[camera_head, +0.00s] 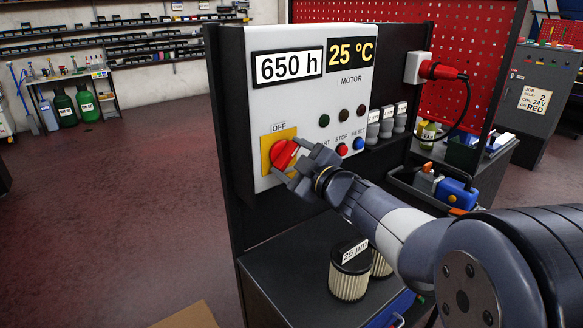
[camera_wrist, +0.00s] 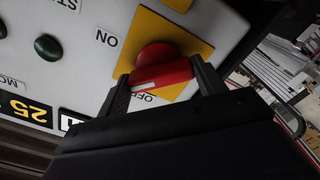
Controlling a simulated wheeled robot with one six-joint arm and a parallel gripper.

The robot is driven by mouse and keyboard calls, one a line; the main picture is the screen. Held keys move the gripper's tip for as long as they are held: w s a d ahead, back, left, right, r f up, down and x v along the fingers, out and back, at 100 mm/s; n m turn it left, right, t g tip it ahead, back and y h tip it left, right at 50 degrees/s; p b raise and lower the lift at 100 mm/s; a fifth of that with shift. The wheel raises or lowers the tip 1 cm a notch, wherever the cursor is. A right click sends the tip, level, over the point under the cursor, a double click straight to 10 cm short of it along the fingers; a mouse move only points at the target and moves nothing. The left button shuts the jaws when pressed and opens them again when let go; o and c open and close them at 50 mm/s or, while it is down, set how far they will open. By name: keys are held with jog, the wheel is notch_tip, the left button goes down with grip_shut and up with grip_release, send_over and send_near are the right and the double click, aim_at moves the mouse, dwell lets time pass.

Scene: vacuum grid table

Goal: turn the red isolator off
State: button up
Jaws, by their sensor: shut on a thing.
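The red isolator (camera_head: 283,154) is a round red knob on a yellow plate (camera_head: 266,161) at the lower left of the grey motor panel. The word OFF is printed above the plate. In the wrist view, the red isolator (camera_wrist: 158,62) has a bar handle with a white stripe, and ON and OFF show beside the plate. The bar lies between the fingers with its striped end near OFF. My gripper (camera_head: 290,168) reaches in from the right and is shut on the isolator's handle; it also shows in the wrist view (camera_wrist: 163,84). My fingers partly hide the knob.
Indicator lamps and START, STOP and RESET buttons (camera_head: 342,150) sit right of the isolator, near my wrist. A filter (camera_head: 349,281) labelled 25 µm stands on the dark bench below. A red plug (camera_head: 441,71) and cable are at the panel's right side. Open floor lies left.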

jog(key=n+b, duration=0.2)
jog(key=n, duration=0.2)
jog(key=shift+f+n+b, duration=0.15)
jog(key=shift+n+b, duration=0.15)
jog(key=shift+b, duration=0.05)
jog(key=shift+n+b, duration=1.2)
jog(key=shift+n, duration=1)
jog(key=o, duration=1)
jog(key=shift+s, duration=0.1)
jog(key=v, duration=1)
jog(key=shift+s+d, duration=0.25)
jog(key=shift+s, duration=0.05)
jog(key=shift+w, duration=0.1)
